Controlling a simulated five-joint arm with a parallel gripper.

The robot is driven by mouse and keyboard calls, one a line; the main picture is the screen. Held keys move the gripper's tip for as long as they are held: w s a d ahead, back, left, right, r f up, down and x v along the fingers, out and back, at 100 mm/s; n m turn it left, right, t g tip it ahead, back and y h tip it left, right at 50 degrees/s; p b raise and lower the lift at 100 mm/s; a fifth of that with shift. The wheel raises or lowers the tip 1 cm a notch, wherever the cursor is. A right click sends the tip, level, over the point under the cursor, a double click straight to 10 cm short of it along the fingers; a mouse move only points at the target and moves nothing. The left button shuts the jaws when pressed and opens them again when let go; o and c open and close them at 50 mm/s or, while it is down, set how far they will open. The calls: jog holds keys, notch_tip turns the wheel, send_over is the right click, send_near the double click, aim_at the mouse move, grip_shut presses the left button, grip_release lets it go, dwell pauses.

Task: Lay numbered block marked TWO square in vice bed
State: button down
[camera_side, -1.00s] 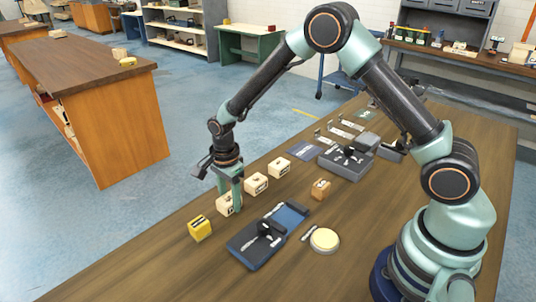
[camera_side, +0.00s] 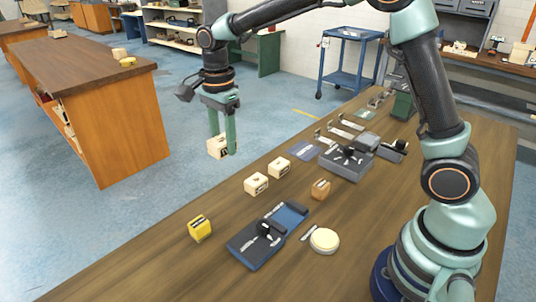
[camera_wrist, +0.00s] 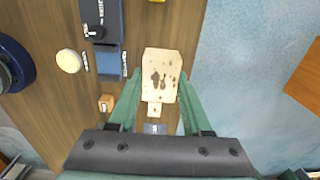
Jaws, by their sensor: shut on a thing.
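My gripper (camera_side: 223,148) is shut on a pale wooden block (camera_side: 216,148) and holds it in the air above the far left side of the bench. In the wrist view the block (camera_wrist: 160,68) sits between the two green fingers, with dark spots on its face. I cannot read its number. Two similar pale blocks, one nearer (camera_side: 256,184) and one farther (camera_side: 278,168), stand on the bench with dark marks too small to read. A vice with a blue bed (camera_side: 291,213) lies at the front middle; its bed also shows in the wrist view (camera_wrist: 109,63).
A yellow block (camera_side: 200,229) stands left of the blue vice. An orange-brown block (camera_side: 320,189) and a round cream disc (camera_side: 324,240) are to its right. A grey vice-like fixture (camera_side: 340,168) and flat metal parts are farther back. The front left bench is clear.

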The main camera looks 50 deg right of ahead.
jog(key=shift+r, duration=0.95)
jog(key=s+d+r, duration=0.2)
jog(key=s+d, duration=0.1)
jog(key=s, duration=0.3)
send_over(287, 217)
jog(key=f, duration=0.1)
notch_tip(287, 217, down, 20)
jog(key=shift+s, duration=0.1)
jog(key=shift+f, duration=0.1)
jog(key=shift+c, duration=1.7)
grip_release()
